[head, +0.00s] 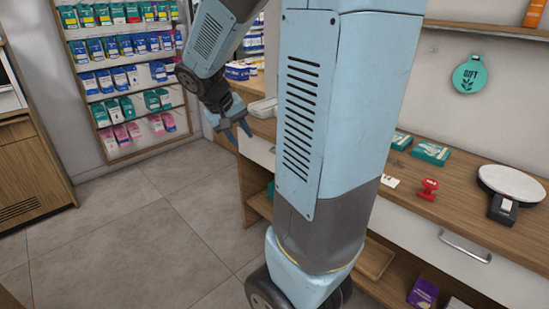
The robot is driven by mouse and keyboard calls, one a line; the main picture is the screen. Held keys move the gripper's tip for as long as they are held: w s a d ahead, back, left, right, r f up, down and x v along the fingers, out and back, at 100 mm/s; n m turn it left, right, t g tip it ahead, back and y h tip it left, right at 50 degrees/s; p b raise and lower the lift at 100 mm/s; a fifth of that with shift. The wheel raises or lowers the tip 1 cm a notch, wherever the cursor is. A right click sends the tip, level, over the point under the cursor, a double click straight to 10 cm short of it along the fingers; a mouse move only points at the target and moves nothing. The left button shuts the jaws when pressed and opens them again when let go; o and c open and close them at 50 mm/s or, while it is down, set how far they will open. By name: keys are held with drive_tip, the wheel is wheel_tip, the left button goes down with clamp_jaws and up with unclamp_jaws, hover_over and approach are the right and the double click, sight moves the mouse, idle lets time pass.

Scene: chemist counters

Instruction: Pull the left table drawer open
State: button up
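The table (455,190) has a wooden top and white drawer fronts. The left drawer (257,152) shows only as a strip of white front left of my arm; its handle is not visible and my arm hides much of it. It looks shut. My gripper (240,133) is in front of the table's left end, close to this drawer front, with its fingers pointing down. The fingers are apart with nothing seen between them. I cannot tell whether they touch the drawer.
The right drawer (440,240), with a metal bar handle (465,247), is shut. A red stamp (429,189), teal boxes (431,152) and a round white device (512,183) are on the table. A stocked wall shelf (125,75) stands behind clear floor (150,225).

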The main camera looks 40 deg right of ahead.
drive_tip(key=w+d+f+n+h, duration=0.1)
drive_tip(key=w+d+f+h, duration=0.2)
drive_tip(key=w+d+f, duration=0.5)
drive_tip(key=w+d+f+n+h, duration=0.2)
drive_tip(key=w+d+f+h, duration=0.3)
drive_tip(key=f, duration=0.5)
drive_tip(key=w+d+f+n+h, duration=0.1)
drive_tip(key=w+d+f+h, duration=0.1)
drive_tip(key=w+d+f, duration=0.6)
drive_tip(key=f+x, duration=0.1)
drive_tip(key=x, duration=1)
drive_tip(key=shift+t, duration=0.3)
drive_tip(key=shift+s+d, duration=0.1)
drive_tip(key=shift+d, duration=0.05)
clamp_jaws()
